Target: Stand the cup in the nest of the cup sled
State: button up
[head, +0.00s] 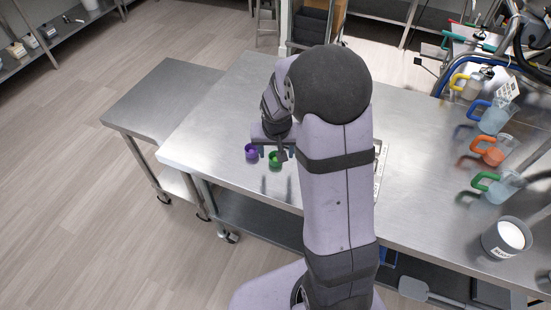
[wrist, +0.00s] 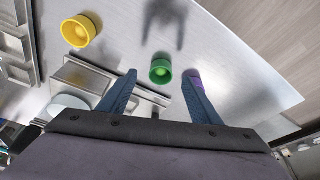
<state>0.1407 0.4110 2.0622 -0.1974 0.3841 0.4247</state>
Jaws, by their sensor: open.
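A green cup (wrist: 161,71) stands on the steel table, between and just beyond my open fingertips in the wrist view. It also shows in the head view (head: 274,160). A purple cup (head: 251,151) stands to its left; in the wrist view my right finger mostly covers it (wrist: 194,75). A yellow cup (wrist: 80,31) stands at upper left of the wrist view. My gripper (wrist: 160,78) is open and empty, above the table. A metal fixture (wrist: 95,80) left of my fingers may be the cup sled; its nest cannot be made out.
Several handled jugs, one with an orange handle (head: 490,150), line the table's right side near a white-filled container (head: 507,238). A pale panel (head: 380,170) is partly hidden by my arm. Bare steel tabletop (head: 220,125) lies left of my gripper.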

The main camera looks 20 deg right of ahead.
aim_at(275, 159)
jog(key=shift+f, duration=0.1)
jog(key=shift+w+d+f+p, duration=0.15)
jog(key=shift+w+f+p, duration=0.35)
jog(key=shift+f, duration=0.35)
jog(key=shift+w+d+f+p, duration=0.1)
jog(key=shift+w+f+p, duration=0.4)
jog(key=shift+f, duration=0.3)
jog(key=shift+w+f, duration=0.2)
jog(key=shift+f, duration=0.4)
jog(key=c, duration=1.1)
